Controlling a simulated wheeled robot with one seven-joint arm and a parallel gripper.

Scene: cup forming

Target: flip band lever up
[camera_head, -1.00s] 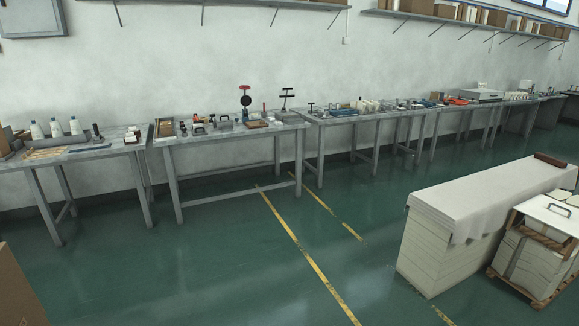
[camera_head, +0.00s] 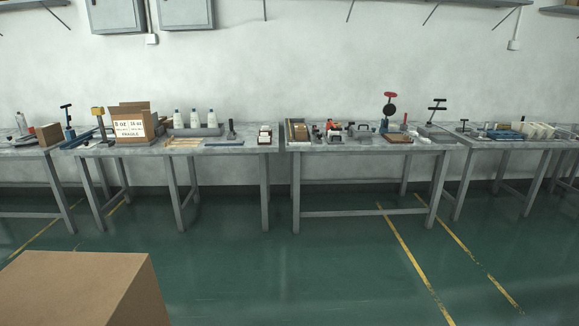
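My gripper is not in view. I cannot pick out the band lever for certain; the tools on the benches are too small to tell. The middle-right bench (camera_head: 350,147) carries an upright device with a red top and black disc (camera_head: 390,108), and a black T-handled press (camera_head: 435,112) to its right. Several small dark and orange tools (camera_head: 335,130) lie at its left half. A blue T-handled tool (camera_head: 68,122) stands on the left bench (camera_head: 225,150), and a short dark-handled tool (camera_head: 231,130) stands near its middle.
The left bench also holds an open carton (camera_head: 132,122) and white bottles (camera_head: 194,120) in a grey tray. A big cardboard box (camera_head: 85,290) fills the lower left foreground. The green floor (camera_head: 290,265) before the benches is open, with yellow lines (camera_head: 412,260).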

